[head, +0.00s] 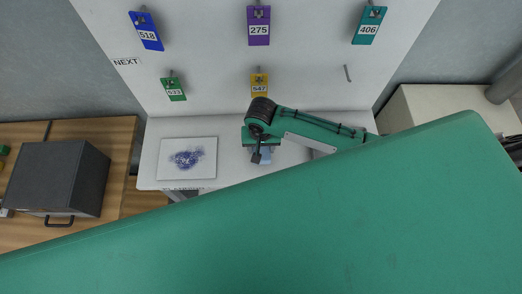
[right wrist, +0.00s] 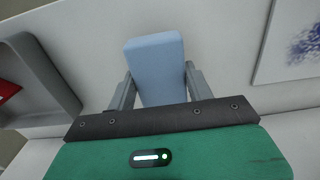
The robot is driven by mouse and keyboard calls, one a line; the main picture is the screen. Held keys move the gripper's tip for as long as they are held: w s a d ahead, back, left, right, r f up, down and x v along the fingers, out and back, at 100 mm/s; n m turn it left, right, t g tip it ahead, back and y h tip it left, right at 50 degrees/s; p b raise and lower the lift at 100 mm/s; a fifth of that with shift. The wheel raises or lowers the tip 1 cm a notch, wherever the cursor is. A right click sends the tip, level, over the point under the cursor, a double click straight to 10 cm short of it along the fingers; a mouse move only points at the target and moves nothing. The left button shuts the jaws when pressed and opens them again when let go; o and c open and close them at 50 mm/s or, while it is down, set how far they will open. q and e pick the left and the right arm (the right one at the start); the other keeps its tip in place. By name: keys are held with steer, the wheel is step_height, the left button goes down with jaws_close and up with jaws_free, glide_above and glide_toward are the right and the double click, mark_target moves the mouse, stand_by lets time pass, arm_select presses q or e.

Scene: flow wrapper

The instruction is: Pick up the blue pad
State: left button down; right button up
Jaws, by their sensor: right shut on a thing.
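The blue pad (right wrist: 155,60) is a light blue block between the two grey fingers of my right gripper (right wrist: 159,80) in the right wrist view. The gripper is shut on it, with a finger against each side. In the head view, my right gripper (head: 258,156) is over the white counter, and a small part of the pad (head: 266,156) shows beside it. I cannot tell how high the pad is above the counter. My left gripper is not in view.
A white board (head: 203,145) with a blue-purple smear lies left of my right gripper. Numbered colored tags, such as a purple one (head: 258,36), hang on the white panel behind. A grey box (head: 62,180) stands on the wooden table. A grey tray (right wrist: 50,75) shows in the wrist view.

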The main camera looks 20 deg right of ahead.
step_height(320, 180, up, 11)
steer(key=b, duration=0.3)
step_height(320, 180, up, 6)
steer(key=p, duration=0.2)
glide_above(261, 148)
steer(key=shift+f, duration=0.1)
